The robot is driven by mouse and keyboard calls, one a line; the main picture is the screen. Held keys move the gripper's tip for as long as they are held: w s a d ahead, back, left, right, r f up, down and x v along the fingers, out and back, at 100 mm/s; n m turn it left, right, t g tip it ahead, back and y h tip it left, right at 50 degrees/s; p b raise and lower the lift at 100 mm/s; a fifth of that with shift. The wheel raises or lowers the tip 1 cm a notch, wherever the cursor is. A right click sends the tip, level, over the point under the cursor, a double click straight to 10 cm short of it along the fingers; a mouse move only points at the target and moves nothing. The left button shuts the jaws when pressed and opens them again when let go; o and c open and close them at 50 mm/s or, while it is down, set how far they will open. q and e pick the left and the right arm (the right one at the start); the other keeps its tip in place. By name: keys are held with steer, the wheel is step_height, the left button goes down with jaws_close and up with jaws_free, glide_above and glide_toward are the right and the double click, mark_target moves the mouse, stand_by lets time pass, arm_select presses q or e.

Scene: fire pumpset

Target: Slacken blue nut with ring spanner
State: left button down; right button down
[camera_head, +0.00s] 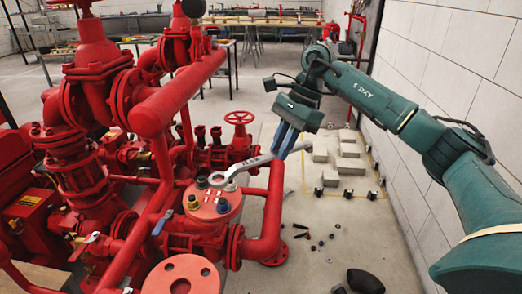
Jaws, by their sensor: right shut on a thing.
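My right gripper (284,142), with blue fingers, is shut on the silver ring spanner (250,164) and holds it above the red flange (213,200). The spanner slopes down to the left, and its ring end is over the far part of the flange, near a black nut and a grey nut. The blue nut (222,206) sits at the near right of the flange, apart from the ring. I cannot tell whether the ring touches any nut. My left gripper is not in view.
A black nut (201,182) and a brass nut (192,202) sit on the same flange. Red pipes and valves (178,95) crowd the left. Loose dark parts (318,240) and grey blocks (345,165) lie on the floor. A white wall (455,60) bounds the right.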

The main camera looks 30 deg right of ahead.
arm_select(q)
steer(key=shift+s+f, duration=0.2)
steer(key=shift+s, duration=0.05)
arm_select(e)
steer(key=shift+s+d+r+m, duration=0.2)
steer(key=shift+s+m, duration=0.2)
steer(key=shift+s, duration=0.05)
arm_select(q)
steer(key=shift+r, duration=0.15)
arm_select(e)
steer(key=shift+f, duration=0.1)
steer(key=shift+f+b, duration=0.8)
steer(key=shift+f, duration=0.35)
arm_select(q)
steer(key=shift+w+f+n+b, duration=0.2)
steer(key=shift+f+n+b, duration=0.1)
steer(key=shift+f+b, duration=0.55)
arm_select(e)
step_height(320, 180, down, 2)
steer(key=shift+f, duration=0.25)
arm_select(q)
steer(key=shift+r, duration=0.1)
